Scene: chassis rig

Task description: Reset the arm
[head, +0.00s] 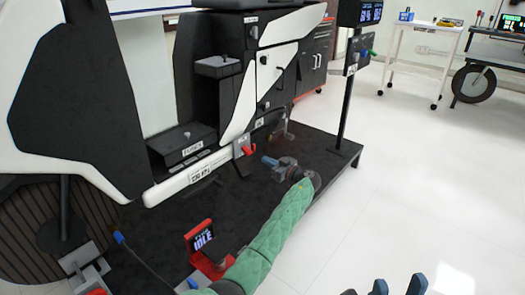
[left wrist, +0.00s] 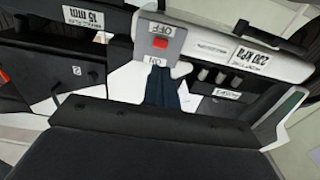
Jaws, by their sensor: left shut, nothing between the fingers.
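My left gripper (head: 269,161) is at the end of my green-sleeved arm, low over the black platform (head: 330,150) and in front of the white and black machine body (head: 240,100). Its blue fingers (left wrist: 161,90) are shut with nothing between them. In the left wrist view their tips are just below a grey ON/OFF switch box with a red switch (left wrist: 160,43); whether they touch it I cannot tell. Dark blue fingertips of my right gripper (head: 399,286) show at the bottom edge of the head view; the rest is cut off.
A red-framed display reading IDLE (head: 202,237) stands at the platform's front left. A pole with a display (head: 345,90) rises at its right edge. A white cart (head: 425,55) and a wheel (head: 474,83) are farther right.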

